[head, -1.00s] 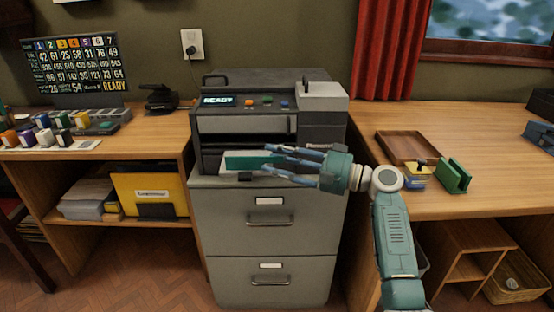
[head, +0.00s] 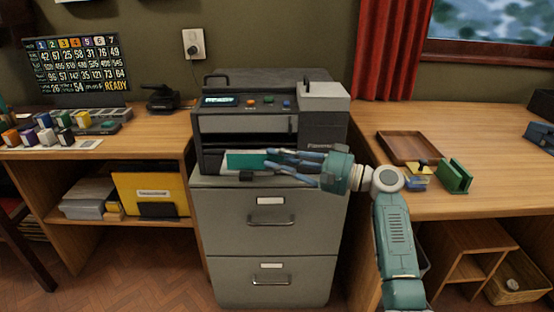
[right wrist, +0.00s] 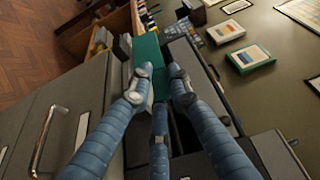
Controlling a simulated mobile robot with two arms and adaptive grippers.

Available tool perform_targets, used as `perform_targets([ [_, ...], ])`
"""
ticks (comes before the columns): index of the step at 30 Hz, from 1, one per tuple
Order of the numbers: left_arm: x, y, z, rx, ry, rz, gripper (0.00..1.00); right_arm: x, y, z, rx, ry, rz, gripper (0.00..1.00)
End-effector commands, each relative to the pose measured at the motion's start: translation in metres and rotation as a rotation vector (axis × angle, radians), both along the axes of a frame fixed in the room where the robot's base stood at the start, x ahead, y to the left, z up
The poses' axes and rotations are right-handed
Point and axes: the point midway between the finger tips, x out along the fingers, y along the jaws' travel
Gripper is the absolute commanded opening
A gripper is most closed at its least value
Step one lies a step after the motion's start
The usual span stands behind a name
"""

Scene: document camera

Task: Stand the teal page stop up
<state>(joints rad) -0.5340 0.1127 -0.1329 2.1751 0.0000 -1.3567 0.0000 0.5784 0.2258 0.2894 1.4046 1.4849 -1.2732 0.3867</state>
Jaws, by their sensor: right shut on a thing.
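The teal page stop (head: 246,160) is at the document machine's (head: 270,125) front opening, above the grey cabinet. Its flat teal face shows toward the head camera and looks close to upright; its lower edge is hard to make out. My right gripper (head: 270,159) reaches in from the right and is shut on its right end. In the right wrist view, the page stop (right wrist: 147,52) stands out beyond the blue fingers (right wrist: 158,80). The fingers hide part of it. My left gripper is not in view.
The grey drawer cabinet (head: 268,230) stands below. On the right desk are a wooden tray (head: 408,147) and a green holder (head: 455,176). Stamps and a yellow folder (head: 150,190) are on the left.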

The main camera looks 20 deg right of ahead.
Motion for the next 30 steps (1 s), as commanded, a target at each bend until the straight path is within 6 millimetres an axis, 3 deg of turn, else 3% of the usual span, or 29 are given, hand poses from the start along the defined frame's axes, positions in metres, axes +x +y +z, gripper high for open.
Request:
perform_targets([
  [17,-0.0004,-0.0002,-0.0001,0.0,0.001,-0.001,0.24,0.0019,-0.0044,0.0009,-0.001,-0.003,-0.012,0.0],
  [18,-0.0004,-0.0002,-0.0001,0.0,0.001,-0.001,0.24,0.0019,-0.0044,0.0009,-0.001,-0.003,-0.012,0.2],
  [21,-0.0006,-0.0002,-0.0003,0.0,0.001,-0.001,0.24,0.0016,-0.0036,0.0006,-0.001,-0.003,-0.01,0.36],
  [30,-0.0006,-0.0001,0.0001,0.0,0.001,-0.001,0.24,0.0009,-0.0043,0.001,0.0,-0.002,-0.01,0.36],
])
